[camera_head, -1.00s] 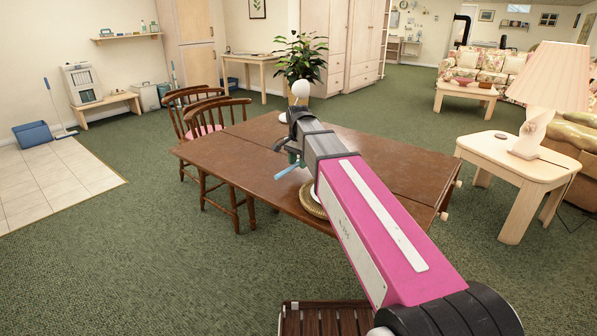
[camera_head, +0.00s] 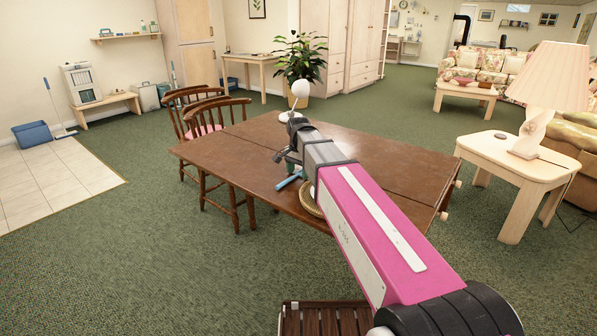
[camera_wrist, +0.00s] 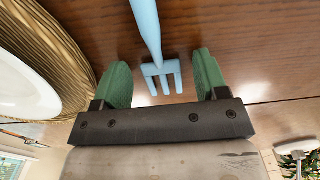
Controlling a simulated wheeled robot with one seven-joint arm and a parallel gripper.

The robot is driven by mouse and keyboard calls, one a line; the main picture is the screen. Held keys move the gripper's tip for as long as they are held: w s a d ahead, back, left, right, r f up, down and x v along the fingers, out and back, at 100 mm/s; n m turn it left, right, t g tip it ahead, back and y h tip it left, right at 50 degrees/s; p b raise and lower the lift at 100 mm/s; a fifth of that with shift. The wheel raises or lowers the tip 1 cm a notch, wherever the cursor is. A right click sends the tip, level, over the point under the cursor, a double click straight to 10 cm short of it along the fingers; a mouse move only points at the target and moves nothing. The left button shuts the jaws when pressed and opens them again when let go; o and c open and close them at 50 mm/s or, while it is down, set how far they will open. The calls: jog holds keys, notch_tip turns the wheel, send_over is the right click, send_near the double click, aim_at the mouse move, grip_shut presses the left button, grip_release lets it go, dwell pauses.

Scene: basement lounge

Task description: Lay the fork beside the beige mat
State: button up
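The light-blue fork (camera_head: 289,180) appears to lie on the brown table near its front edge. In the wrist view the fork (camera_wrist: 150,30) has its tines between my gripper's (camera_wrist: 163,80) two green fingers, with gaps on both sides. My gripper is open, and in the head view my gripper (camera_head: 287,160) is just above the fork. The round woven beige mat (camera_wrist: 72,50) is left of the fork in the wrist view, with a white plate (camera_wrist: 25,85) on it. In the head view my arm hides most of the mat (camera_head: 308,202).
The brown table (camera_head: 235,150) is mostly bare. A small white round-headed object (camera_head: 299,90) stands at its back edge, behind my gripper. Wooden chairs (camera_head: 215,115) stand at its left side. A side table with a lamp (camera_head: 545,95) is at the right.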

aim_at(298, 174)
notch_tip(298, 174, up, 12)
jog(key=shift+r, duration=0.15)
dwell(0.7)
